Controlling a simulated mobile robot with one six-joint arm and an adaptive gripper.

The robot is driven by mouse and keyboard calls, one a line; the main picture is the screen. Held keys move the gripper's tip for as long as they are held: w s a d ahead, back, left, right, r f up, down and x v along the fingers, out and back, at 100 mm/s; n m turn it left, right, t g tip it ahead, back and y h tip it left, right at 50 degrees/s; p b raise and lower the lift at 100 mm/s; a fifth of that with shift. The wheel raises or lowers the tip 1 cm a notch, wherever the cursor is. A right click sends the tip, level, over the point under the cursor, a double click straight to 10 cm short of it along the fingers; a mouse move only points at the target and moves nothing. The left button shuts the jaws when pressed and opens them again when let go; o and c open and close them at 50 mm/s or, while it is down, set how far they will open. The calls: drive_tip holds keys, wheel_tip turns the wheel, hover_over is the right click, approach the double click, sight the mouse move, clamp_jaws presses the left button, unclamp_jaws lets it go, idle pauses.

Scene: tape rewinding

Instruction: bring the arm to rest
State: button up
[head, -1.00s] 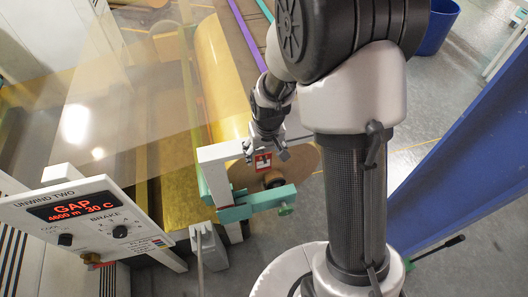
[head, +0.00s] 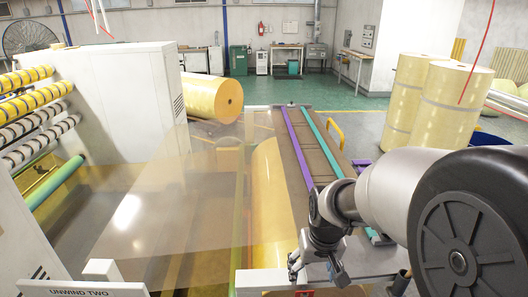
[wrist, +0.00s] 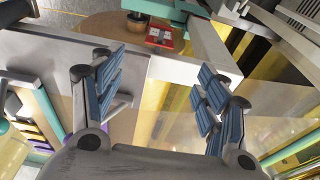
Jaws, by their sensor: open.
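My gripper (head: 316,270) shows at the lower middle right of the head view, at the end of my arm, which comes in from the right. It hangs close to the pale grey beam of the unwind stand (head: 375,265). In the wrist view my gripper (wrist: 153,92) has its two blue-padded fingers wide apart with nothing between them. The pale beam (wrist: 175,68) runs behind the fingers. I cannot tell whether the fingers touch the beam.
A yellow film roll (head: 270,200) lies in the stand beside my arm, with a clear film web (head: 130,215) to its left. Purple (head: 297,145) and teal (head: 322,145) rails run behind. Large wrapped rolls (head: 450,105) stand at the right. Green floor (head: 270,92) is open at the back.

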drive_tip(key=s+r+t, duration=0.1)
drive_tip(key=s+r, duration=0.5)
drive_tip(key=s, duration=0.4)
drive_tip(key=s+r+t, duration=0.1)
drive_tip(key=s+r, duration=0.5)
drive_tip(key=s, duration=0.4)
idle(1.2)
